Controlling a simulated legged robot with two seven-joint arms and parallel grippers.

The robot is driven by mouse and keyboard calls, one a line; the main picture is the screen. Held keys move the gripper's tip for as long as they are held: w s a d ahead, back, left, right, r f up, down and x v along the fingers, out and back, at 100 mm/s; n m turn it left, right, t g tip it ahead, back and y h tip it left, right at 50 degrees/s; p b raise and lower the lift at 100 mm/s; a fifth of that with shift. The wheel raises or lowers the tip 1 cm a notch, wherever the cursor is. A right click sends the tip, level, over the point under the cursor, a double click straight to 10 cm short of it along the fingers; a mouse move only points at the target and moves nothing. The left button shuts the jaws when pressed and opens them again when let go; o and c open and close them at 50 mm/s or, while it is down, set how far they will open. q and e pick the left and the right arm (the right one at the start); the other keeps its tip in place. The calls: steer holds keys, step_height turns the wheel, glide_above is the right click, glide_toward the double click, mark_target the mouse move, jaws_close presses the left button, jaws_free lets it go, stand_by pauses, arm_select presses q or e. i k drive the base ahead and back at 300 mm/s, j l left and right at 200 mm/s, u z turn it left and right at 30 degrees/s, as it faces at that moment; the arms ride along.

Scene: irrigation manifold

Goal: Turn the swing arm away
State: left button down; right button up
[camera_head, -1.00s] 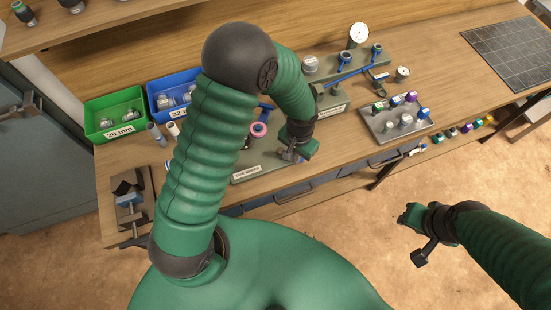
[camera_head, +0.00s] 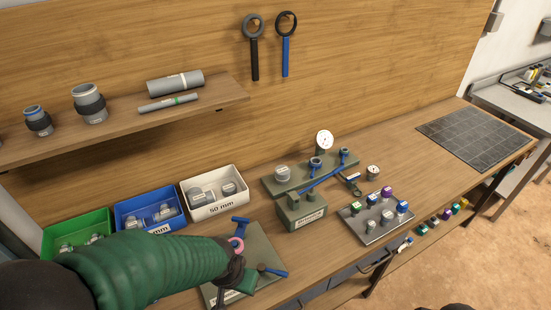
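A long blue bar (camera_head: 322,181), which looks like the swing arm, lies slantwise across the green manifold fixture (camera_head: 272,186) at the back of the bench. Its upper end is near a blue-topped post (camera_head: 343,155). My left gripper (camera_head: 243,284) is over the green pipe-brace board (camera_head: 262,246), in front of and to the left of the bar, apart from it. Its fingers are partly hidden and small, so I cannot tell whether they are open. A blue-handled lever (camera_head: 274,270) shows beside it.
Green (camera_head: 72,232), blue (camera_head: 128,210) and white (camera_head: 213,183) bins stand at the back left. A grey tray of coloured fittings (camera_head: 372,232) stands right of the fixture. A dark grid mat (camera_head: 475,140) lies far right. A shelf (camera_head: 120,122) overhangs the left side.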

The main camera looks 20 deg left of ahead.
mark_target(243, 222)
steer(key=u, duration=1)
